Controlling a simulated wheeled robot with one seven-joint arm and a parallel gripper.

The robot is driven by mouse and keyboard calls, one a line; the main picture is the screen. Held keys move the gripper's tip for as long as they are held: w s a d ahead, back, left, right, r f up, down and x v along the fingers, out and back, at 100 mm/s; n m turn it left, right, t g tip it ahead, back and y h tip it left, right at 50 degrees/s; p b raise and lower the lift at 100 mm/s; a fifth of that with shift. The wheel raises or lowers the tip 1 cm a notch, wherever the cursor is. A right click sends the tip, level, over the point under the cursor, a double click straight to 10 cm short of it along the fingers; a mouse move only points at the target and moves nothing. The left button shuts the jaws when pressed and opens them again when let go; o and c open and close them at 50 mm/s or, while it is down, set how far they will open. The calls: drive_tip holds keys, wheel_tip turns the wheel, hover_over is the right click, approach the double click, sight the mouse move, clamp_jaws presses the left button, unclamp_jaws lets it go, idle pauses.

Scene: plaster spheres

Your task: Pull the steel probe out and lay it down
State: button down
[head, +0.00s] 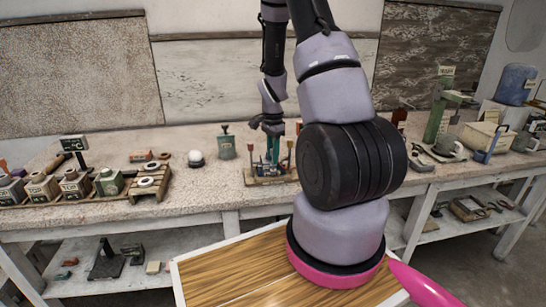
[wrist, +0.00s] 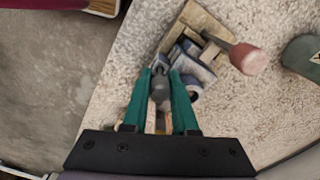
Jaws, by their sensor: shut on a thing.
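My gripper (head: 273,153) is over a small wooden rack (head: 270,181) on the workbench, pointing down. In the wrist view its two teal fingers (wrist: 160,78) are shut on a grey metal piece, which I take to be the steel probe (wrist: 160,90). Most of the probe is hidden by the fingers and the rack, so I cannot tell how deep it sits. The rack (wrist: 212,32) shows beyond the fingertips, with grey metal parts. A red-handled tool (wrist: 248,59) stands in the rack, to the right of the fingers.
A green jar (head: 226,148) and a white ball on a dark base (head: 196,159) stand left of the rack. Several labelled blocks (head: 75,184) line the bench's left end. Bare bench top (head: 215,183) lies left of the rack. My arm hides the bench right of it.

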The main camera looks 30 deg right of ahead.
drive_tip(key=shift+r, duration=2.6)
drive_tip(key=shift+s, duration=0.1)
